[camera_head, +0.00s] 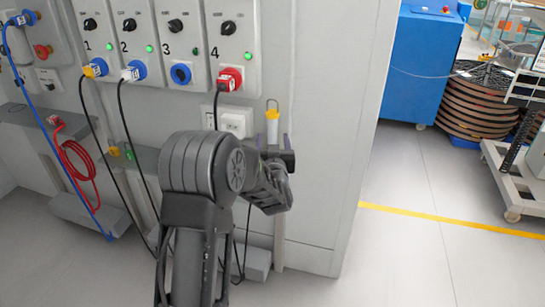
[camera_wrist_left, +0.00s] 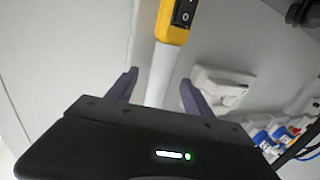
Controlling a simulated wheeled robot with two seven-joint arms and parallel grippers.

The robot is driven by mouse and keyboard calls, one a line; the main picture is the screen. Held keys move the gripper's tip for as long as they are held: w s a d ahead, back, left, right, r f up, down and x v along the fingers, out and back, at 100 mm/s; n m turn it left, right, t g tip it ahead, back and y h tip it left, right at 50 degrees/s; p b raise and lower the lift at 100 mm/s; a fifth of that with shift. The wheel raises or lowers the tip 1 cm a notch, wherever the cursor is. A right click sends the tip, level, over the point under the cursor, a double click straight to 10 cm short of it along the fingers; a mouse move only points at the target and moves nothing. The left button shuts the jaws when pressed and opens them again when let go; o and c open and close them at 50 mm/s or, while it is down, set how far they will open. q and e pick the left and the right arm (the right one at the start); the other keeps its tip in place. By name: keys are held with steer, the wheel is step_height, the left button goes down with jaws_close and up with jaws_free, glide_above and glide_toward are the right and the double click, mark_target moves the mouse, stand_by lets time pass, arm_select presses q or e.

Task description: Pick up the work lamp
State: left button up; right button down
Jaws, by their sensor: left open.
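The work lamp (camera_head: 272,127) is upright at the grey wall panel, with a yellow top and hook and a white body. In the left wrist view its yellow part with a black switch (camera_wrist_left: 178,20) shows at the top, and its white part runs down between my fingers. My left gripper (camera_head: 272,143) is open, with one finger on each side of the lamp. The gap on both sides is visible in the left wrist view (camera_wrist_left: 158,82). My right gripper is out of view.
Several numbered switch boxes (camera_head: 185,42) with plugs and hanging black cables are left of the lamp. A white wall socket (camera_head: 236,122) is close beside it. A red cable (camera_head: 75,165) hangs at the left. A blue cabinet (camera_head: 420,65) and open floor are at the right.

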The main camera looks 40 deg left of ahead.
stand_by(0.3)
arm_select(q)
jaws_close()
stand_by(0.5)
stand_by(0.8)
